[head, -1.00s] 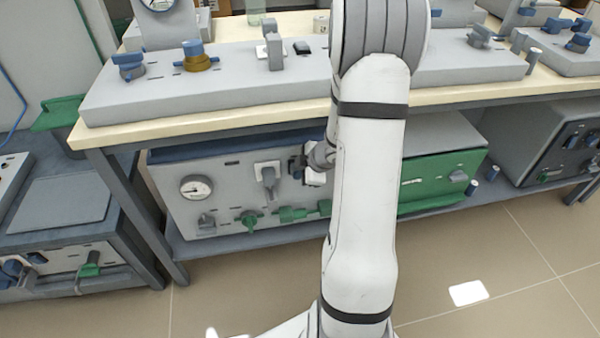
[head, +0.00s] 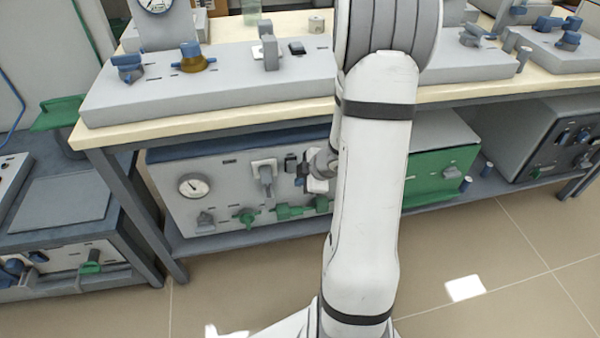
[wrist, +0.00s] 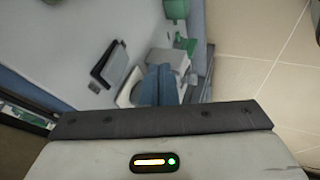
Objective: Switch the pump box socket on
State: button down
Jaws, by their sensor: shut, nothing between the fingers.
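The pump box (head: 222,187) stands on the shelf under the bench, its pale front facing me. Its socket with a grey plug in it (head: 265,175) is near the middle of the front; the plug shows in the wrist view (wrist: 167,60).
A round gauge (head: 194,187) and green valves (head: 283,211) sit on the same front. The bench top (head: 210,118) overhangs the box. A green-fronted box (head: 436,178) stands to the right, partly behind my arm. The floor in front is open.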

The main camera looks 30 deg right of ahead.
jog(key=s+p+v, duration=0.1)
jog(key=p+v, duration=0.3)
jog(key=v, duration=0.5)
jog(key=shift+f, duration=0.35)
jog(key=shift+a, duration=0.15)
